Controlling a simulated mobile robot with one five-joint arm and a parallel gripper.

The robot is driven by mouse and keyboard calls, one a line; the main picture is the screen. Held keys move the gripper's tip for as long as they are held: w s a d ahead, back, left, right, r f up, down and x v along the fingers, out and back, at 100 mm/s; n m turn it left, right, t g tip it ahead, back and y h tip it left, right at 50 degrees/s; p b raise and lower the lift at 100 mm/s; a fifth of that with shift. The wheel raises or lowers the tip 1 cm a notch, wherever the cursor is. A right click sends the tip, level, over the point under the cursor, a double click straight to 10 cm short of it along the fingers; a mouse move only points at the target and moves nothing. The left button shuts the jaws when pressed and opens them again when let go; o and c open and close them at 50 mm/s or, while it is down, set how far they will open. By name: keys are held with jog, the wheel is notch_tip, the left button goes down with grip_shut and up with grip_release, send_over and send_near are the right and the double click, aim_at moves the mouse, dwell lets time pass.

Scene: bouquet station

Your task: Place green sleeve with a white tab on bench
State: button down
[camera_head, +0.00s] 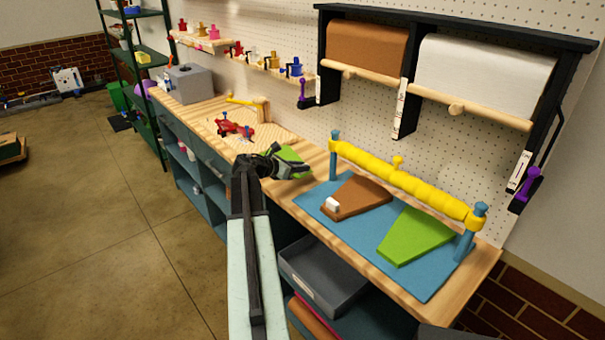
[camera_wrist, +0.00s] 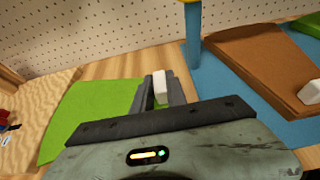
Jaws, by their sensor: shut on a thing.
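The green sleeve (camera_head: 289,154) is at my gripper (camera_head: 305,171), over the wooden bench (camera_head: 325,172) and left of the blue mat. In the wrist view its green face (camera_wrist: 90,112) shows left of the fingers (camera_wrist: 160,95), and its white tab (camera_wrist: 160,84) is between them. My gripper is shut on the white tab. The sleeve looks flat on the bench top or very close above it; I cannot tell which. The wrist and fingers hide part of it.
A blue mat (camera_head: 345,235) bears a brown sleeve (camera_head: 360,194) with a white tab and another green sleeve (camera_head: 415,236). A yellow roller (camera_head: 400,178) on blue posts spans the mat's back. Red clippers (camera_head: 235,127) lie on a wooden board to the left.

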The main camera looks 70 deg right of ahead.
aim_at(302, 174)
jog(key=shift+s+d, duration=0.1)
jog(key=shift+d, duration=0.15)
jog(key=shift+s+d+f, duration=0.1)
jog(key=shift+d+f, duration=0.05)
jog(key=shift+d, duration=0.45)
jog(key=f+b, duration=0.3)
jog(key=b, duration=0.1)
jog(key=shift+a+f, duration=0.2)
jog(key=shift+f, duration=0.15)
jog(key=shift+r, duration=0.2)
jog(key=shift+f, duration=0.1)
jog(key=c, duration=1.3)
grip_release()
jog(key=shift+c, duration=0.2)
